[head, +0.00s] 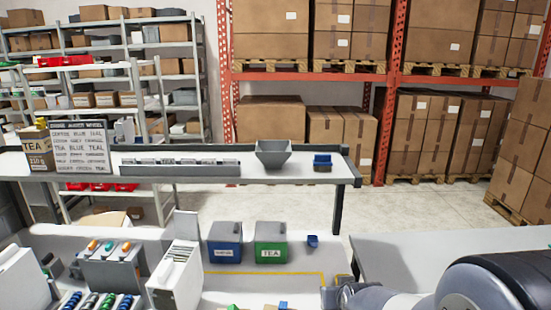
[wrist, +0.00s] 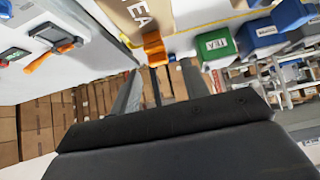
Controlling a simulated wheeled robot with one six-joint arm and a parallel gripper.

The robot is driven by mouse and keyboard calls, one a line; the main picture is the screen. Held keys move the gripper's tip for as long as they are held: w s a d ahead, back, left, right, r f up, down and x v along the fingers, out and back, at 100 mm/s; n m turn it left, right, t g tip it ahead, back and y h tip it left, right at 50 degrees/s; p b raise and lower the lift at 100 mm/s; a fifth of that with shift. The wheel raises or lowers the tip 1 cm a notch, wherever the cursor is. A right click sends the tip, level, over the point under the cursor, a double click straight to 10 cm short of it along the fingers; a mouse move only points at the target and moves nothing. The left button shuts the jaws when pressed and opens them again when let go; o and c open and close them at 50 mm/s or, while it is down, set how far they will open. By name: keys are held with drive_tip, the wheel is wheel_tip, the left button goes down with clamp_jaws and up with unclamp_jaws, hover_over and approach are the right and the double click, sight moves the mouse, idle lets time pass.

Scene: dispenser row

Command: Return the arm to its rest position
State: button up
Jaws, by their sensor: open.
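My arm (head: 490,285) reaches in from the lower right of the head view, low over the front counter. Its end is partly cut off by the bottom edge there. In the wrist view my gripper (wrist: 160,72) has its two grey fingers spread apart, with nothing seen held between them. The wrist picture is turned over. An orange piece (wrist: 153,48) shows just beyond the fingertips; I cannot tell its distance from them.
A blue bin (head: 225,242) and a green TEA bin (head: 270,243) stand on the counter, with a small blue scoop (head: 312,241) beside them. White dispensers (head: 177,275) stand to the left. A grey hopper (head: 273,153) is on the rear table. The right-hand table (head: 410,255) is bare.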

drive_tip(key=x, duration=0.3)
drive_tip(key=shift+w+f+b, duration=0.15)
drive_tip(key=shift+f+b, duration=0.15)
drive_tip(key=shift+f, duration=0.1)
drive_tip(key=shift+w+f+b, duration=0.25)
drive_tip(key=shift+b, duration=0.2)
drive_tip(key=b, duration=0.2)
drive_tip(key=shift+s+r+t+b, duration=0.1)
drive_tip(key=shift+s+t+b, duration=0.1)
drive_tip(key=shift+t+b, duration=0.15)
drive_tip(key=shift+b, duration=0.4)
drive_tip(key=t+b, duration=0.1)
drive_tip(key=b, duration=0.3)
drive_tip(key=t+b, duration=0.1)
drive_tip(key=b, duration=0.3)
drive_tip(key=t+b, duration=0.2)
drive_tip(key=b, duration=0.2)
drive_tip(key=shift+s+r+b, duration=0.3)
drive_tip(key=shift+s, duration=0.05)
drive_tip(key=t+b, duration=0.1)
drive_tip(key=b, duration=0.1)
drive_tip(key=t+b, duration=0.1)
drive_tip(key=b, duration=0.1)
drive_tip(key=shift+s+r, duration=0.15)
drive_tip(key=shift+s, duration=0.1)
drive_tip(key=shift+s+r+t+b, duration=0.2)
drive_tip(key=shift+t+b, duration=0.35)
drive_tip(key=shift+b, duration=0.25)
drive_tip(key=shift+r, duration=0.15)
